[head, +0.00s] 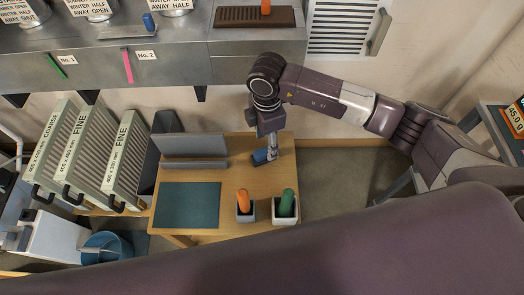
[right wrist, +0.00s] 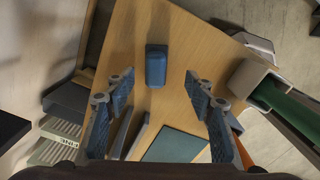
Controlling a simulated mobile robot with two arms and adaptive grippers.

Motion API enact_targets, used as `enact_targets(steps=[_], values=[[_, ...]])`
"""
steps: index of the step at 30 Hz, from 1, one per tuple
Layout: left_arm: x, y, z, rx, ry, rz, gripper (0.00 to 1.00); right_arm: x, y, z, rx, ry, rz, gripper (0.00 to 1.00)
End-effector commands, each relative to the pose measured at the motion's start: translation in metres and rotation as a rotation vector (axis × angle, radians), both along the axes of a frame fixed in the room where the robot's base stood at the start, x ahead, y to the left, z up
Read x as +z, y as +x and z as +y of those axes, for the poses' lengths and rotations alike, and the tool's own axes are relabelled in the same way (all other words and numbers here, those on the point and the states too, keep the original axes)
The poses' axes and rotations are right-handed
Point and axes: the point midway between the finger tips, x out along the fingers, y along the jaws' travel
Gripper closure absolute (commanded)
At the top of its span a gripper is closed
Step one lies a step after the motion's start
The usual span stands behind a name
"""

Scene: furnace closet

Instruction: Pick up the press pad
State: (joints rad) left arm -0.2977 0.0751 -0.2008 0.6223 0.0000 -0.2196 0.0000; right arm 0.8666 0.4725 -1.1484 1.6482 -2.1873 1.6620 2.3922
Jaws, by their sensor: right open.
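A small blue block, which looks like the press pad (head: 260,157), lies on the wooden table near its back right. In the right wrist view the press pad (right wrist: 156,66) lies flat on bare wood, ahead of the fingers and roughly centred between them. My right gripper (head: 271,151) points down over the table beside the pad and partly overlaps it in the head view. In the right wrist view the right gripper (right wrist: 157,80) is open, with nothing between its fingers. Whether a finger touches the pad, I cannot tell. My left gripper is not in view.
The table (head: 231,171) also bears a teal mat (head: 187,205), a grey upright rack (head: 190,146), and two small holders with an orange item (head: 243,201) and a green item (head: 287,203). Pleated filters (head: 90,150) stand to the left. A metal shelf (head: 180,68) runs behind.

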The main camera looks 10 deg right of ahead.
Motion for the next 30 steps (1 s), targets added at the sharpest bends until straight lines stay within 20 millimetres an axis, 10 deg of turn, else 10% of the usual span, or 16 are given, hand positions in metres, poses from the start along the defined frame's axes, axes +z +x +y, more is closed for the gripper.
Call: enact_targets(steps=[15, 23, 30], values=[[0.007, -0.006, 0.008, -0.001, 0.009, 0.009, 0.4, -0.065, 0.006, 0.007, 0.001, 0.004, 0.005, 0.51], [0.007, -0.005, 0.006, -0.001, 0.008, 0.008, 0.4, -0.07, 0.006, 0.007, 0.002, 0.005, 0.003, 0.51], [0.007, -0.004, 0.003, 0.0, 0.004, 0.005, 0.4, -0.069, 0.006, 0.007, 0.002, 0.006, 0.003, 0.75]])
